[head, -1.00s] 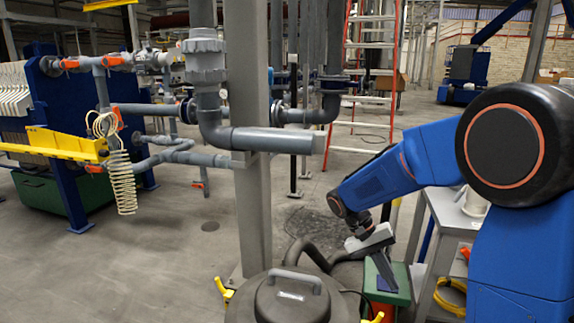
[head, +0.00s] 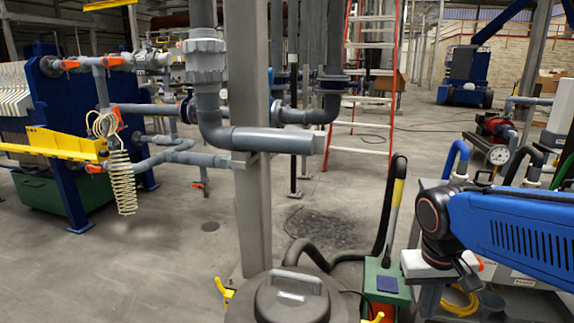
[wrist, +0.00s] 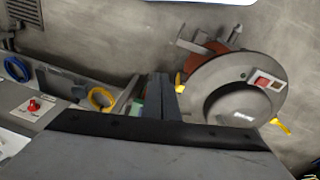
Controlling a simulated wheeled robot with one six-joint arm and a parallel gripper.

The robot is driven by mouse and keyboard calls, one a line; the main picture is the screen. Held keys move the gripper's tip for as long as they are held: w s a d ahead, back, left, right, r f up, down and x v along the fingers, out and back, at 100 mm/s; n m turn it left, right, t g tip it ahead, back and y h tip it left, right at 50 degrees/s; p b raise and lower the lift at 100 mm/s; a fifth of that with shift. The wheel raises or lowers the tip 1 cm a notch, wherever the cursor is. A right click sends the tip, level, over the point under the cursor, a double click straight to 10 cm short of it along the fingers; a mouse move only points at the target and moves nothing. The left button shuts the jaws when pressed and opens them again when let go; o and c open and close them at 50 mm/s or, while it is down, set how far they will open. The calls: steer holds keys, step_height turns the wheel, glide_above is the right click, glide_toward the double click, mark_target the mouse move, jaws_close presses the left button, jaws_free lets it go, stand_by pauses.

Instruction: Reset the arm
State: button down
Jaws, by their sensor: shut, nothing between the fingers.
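My gripper (head: 428,265) is at the right of the head view, below the black wrist joint at the end of my blue arm. Its pale body shows beside the green box (head: 387,272), and its fingertips are hard to make out there. In the wrist view its grey body fills the bottom edge, and the dark fingers (wrist: 168,98) appear together, shut and empty. The arm reaches in from the right edge, with the wrist bent downward. No held object shows.
A grey drum vacuum (head: 292,298) stands front centre; its round top also shows in the wrist view (wrist: 232,95). A grey column (head: 250,190) rises behind it. A red pump with a gauge (head: 497,155) and hoses is at right. Open floor (head: 335,215) lies beyond.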

steer(key=s+n+t+y, duration=0.1)
steer(key=s+t, duration=0.2)
steer(key=s, duration=0.4)
steer(key=shift+a+r+t, duration=0.25)
steer(key=shift+a+t, duration=0.05)
steer(key=shift+a, duration=0.1)
stand_by(0.6)
